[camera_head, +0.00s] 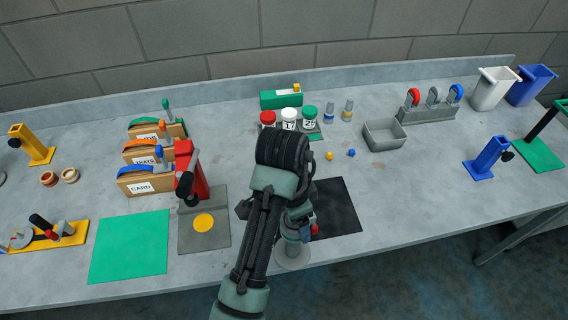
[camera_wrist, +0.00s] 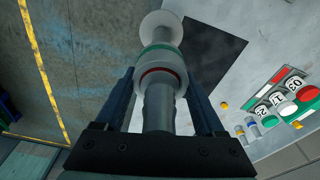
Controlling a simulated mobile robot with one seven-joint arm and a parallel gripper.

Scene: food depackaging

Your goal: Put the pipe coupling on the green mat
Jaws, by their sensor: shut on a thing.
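My gripper (camera_wrist: 160,82) is shut on a grey cylindrical piece with a green band, a thin red ring and a pale round flange, which I take to be the pipe coupling (camera_wrist: 160,60). In the head view the coupling's flange (camera_head: 292,257) shows below my gripper (camera_head: 296,232), over the table's front edge. My arm hides part of the coupling there. I cannot tell how high it is held. The green mat (camera_head: 130,246) lies flat and empty at the front left of the table.
A grey plate with a yellow disc (camera_head: 204,223) and a red tool stand (camera_head: 190,168) lie between my arm and the green mat. A black mat (camera_head: 338,207) is right of my gripper. Card boxes (camera_head: 150,183) stand behind; a yellow fixture (camera_head: 50,235) is left of the mat.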

